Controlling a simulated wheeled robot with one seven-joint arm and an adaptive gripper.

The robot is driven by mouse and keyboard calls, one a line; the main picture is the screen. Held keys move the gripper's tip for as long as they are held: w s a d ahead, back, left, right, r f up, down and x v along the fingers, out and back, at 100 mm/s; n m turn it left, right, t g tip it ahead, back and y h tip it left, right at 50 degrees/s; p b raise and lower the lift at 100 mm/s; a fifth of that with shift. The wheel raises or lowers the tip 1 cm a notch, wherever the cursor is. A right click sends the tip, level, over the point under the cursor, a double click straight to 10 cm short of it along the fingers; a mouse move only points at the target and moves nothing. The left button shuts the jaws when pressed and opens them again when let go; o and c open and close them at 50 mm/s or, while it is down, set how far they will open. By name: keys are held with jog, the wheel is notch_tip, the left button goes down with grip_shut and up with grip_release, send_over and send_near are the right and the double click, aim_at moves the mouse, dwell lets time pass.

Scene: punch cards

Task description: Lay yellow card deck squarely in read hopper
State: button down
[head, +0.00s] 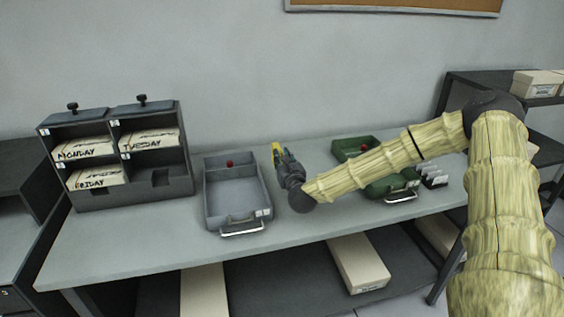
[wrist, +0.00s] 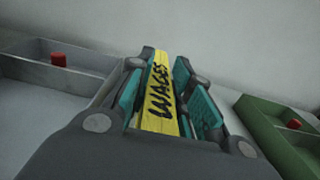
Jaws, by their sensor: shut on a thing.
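The yellow card deck (wrist: 158,112), with "WAGES" written on its edge, is between the teal fingers of my gripper (wrist: 165,95). My gripper is shut on the deck. In the head view a little yellow of the deck (head: 276,148) shows at the tip of my gripper (head: 283,157), which is over the table between a grey tray and a green tray. The grey tray (head: 235,203) has an empty main bay, a red knob at its back and a front handle. The green tray (head: 345,143) is partly hidden by my arm. No readable label tells which is the read hopper.
A grey rack (head: 123,192) at left holds decks marked MONDAY, TUESDAY and FRIDAY; its lower right slot is empty. A small holder (head: 434,177) stands at the right. Boxes lie on the shelf below the table (head: 130,244). The table front is clear.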

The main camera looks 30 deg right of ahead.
jog(key=shift+w+d+f, duration=0.15)
jog(key=shift+w+d, duration=0.15)
jog(key=shift+w, duration=0.4)
jog(key=shift+f+p, duration=0.8)
jog(key=shift+f, duration=0.9)
jog(key=shift+f, duration=0.15)
jog(key=c, duration=1.3)
grip_release()
